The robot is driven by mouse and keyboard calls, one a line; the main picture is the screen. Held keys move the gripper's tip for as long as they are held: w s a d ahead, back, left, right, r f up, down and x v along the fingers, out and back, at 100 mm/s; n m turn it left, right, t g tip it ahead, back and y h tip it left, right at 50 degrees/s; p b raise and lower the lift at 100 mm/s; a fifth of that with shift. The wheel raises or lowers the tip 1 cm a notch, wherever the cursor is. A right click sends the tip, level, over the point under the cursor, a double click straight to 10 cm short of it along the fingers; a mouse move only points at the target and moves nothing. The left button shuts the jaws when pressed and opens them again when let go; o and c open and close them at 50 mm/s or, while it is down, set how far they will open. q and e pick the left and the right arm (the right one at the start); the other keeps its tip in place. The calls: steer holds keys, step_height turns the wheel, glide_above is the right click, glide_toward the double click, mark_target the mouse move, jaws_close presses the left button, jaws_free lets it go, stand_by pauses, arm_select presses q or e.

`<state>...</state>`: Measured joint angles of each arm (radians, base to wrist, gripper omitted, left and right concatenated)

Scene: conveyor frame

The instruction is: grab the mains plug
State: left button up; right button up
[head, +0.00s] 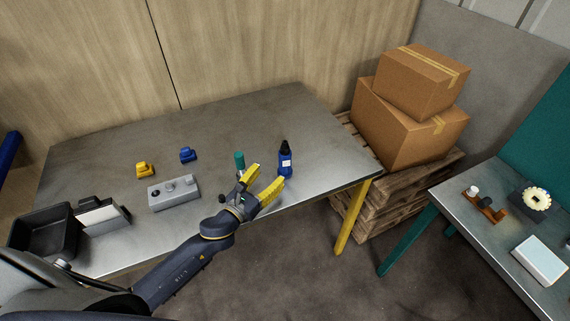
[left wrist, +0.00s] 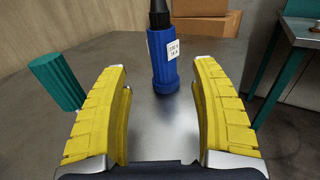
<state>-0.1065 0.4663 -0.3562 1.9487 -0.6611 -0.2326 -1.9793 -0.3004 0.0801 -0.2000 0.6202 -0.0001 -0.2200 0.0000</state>
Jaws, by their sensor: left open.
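The mains plug (head: 285,164) is a blue cylinder with a white label and a black tapered top. It stands upright on the grey metal table (head: 225,115), near the right end. My left gripper (head: 270,174) is open and empty, with yellow ribbed fingers pointing toward the plug. In the left wrist view the plug (left wrist: 164,60) is straight ahead, centred in the gap and beyond the fingertips, not touched. Its lower end shows on the table top. My right gripper is not in view.
A grey box with knobs (head: 174,193), a yellow part (head: 145,170), a blue part (head: 187,155) and a black bin (head: 48,233) are further left. The table's back is clear.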

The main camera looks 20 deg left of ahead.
mark_target(281, 163)
arm_select(q)
steer(key=shift+d+x, duration=0.1)
steer(key=shift+x, duration=2.2)
steer(key=shift+d+x, duration=0.15)
steer(key=shift+x, duration=2.1)
steer(key=shift+c, duration=0.2)
steer(key=c, duration=1.3)
steer(key=shift+c, duration=0.2)
